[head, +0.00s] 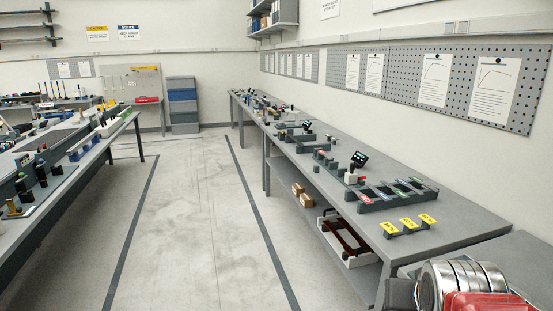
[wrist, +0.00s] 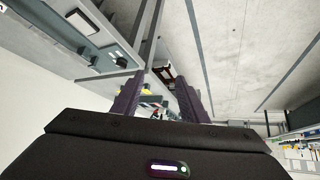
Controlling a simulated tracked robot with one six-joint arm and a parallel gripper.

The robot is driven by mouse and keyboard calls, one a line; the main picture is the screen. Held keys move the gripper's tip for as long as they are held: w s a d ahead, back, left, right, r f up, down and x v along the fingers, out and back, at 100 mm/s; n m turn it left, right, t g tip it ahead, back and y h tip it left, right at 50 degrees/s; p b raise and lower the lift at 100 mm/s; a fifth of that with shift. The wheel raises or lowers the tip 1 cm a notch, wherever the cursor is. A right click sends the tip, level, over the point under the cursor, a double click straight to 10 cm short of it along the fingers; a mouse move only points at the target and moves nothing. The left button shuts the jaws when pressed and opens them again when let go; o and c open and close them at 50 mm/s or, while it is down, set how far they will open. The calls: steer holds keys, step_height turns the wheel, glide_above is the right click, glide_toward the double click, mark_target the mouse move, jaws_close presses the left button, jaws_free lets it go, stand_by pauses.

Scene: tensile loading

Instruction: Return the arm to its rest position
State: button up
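My gripper (wrist: 159,78) shows in the wrist view, with its two dark fingers apart. Nothing is held between them; only the distant bench shelf and floor show through the gap. The wrist picture is tilted, with the bench at upper left and the floor at upper right. The gripper and fingers do not show in the head view.
In the head view a long grey bench (head: 460,237) with trays and yellow-tagged holders (head: 405,225) runs along the right wall. Another bench (head: 70,180) stands at left. A clear floor aisle (head: 195,220) lies between them. Metal rings and a red part (head: 485,303) fill the lower right corner.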

steer(key=s+a+f+n+g+y, duration=0.2)
steer(key=s+a+n, duration=0.1)
steer(key=s+a, duration=0.6)
steer(key=shift+s+a+f+y, duration=0.3)
steer(key=shift+s+a+f, duration=0.1)
steer(key=shift+a, duration=0.85)
steer(key=shift+c, duration=0.2)
steer(key=shift+c, duration=0.9)
